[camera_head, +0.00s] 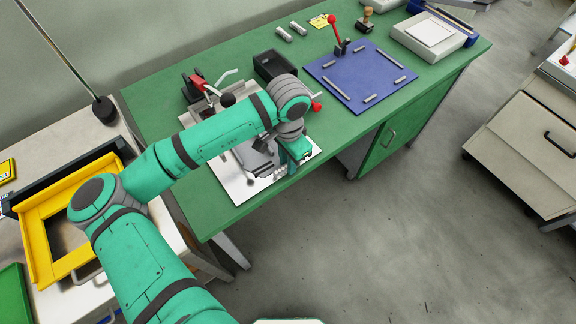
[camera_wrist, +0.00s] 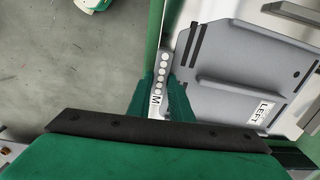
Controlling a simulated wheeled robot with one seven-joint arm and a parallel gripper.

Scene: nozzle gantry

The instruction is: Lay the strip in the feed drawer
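A narrow grey strip (camera_wrist: 163,70) with a row of white dots and a letter M shows in the wrist view. It runs between the two dark green fingers of my gripper (camera_wrist: 160,84), which appear closed on its sides. In the head view my gripper (camera_head: 291,160) points down at the front edge of a white plate on the green bench; the strip is too small there to make out. A grey part labelled LEFT (camera_wrist: 235,65) lies right of the strip in the wrist view. I cannot tell for sure which part is the feed drawer.
A yellow frame (camera_head: 40,240) stands on the pale desk at left. The green bench (camera_head: 225,70) also carries a black box (camera_head: 275,65), a blue plate (camera_head: 355,80) with a red-knobbed lever, and a pale box (camera_head: 428,36). Open floor lies in front of the bench.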

